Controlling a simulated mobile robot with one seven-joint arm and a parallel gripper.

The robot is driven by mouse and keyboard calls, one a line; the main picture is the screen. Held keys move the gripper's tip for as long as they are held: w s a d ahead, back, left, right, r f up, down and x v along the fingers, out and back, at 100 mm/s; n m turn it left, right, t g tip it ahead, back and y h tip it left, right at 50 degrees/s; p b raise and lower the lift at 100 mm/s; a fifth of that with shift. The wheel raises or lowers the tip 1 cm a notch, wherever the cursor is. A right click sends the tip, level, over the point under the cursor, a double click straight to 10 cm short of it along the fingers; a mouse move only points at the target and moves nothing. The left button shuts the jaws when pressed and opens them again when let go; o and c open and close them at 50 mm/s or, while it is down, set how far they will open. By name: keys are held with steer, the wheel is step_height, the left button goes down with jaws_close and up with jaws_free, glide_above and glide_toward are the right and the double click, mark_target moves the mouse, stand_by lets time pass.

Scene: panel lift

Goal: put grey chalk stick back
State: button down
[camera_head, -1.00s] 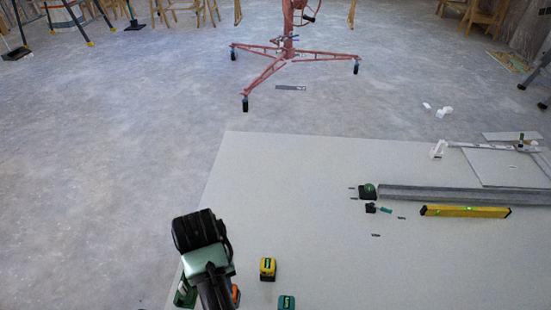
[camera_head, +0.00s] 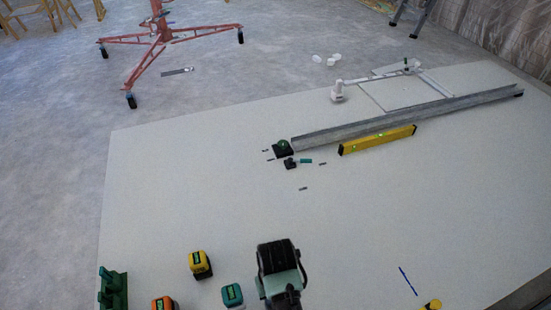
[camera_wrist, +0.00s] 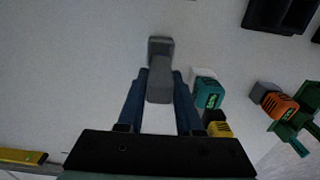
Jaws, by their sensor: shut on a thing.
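The grey chalk stick (camera_wrist: 160,85) is between the fingers of my gripper (camera_wrist: 160,78) in the wrist view. It looks like a blunt grey piece with its far end reaching beyond the fingertips. My gripper is shut on it, over the pale panel; its height cannot be told. In the head view my dark and pale green wrist (camera_head: 280,268) shows at the bottom middle, and the fingers and the stick are hidden there. A green rack-like holder (camera_head: 113,290) stands at the bottom left and also shows at the right of the wrist view (camera_wrist: 300,115).
Yellow (camera_head: 200,264), teal (camera_head: 232,294) and orange (camera_head: 163,303) blocks stand left of my wrist. A yellow level (camera_head: 377,139) and a long grey metal channel (camera_head: 400,118) lie farther back. A blue stick (camera_head: 408,281) lies at right.

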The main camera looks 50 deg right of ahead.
steer(key=shift+f+b, duration=1.1)
steer(key=shift+f, duration=1.75)
steer(key=shift+f, duration=0.15)
steer(key=c, duration=0.6)
jaws_free()
step_height(320, 180, up, 12)
steer(key=p, duration=0.5)
steer(key=shift+w+r, duration=0.1)
steer(key=shift+r, duration=0.1)
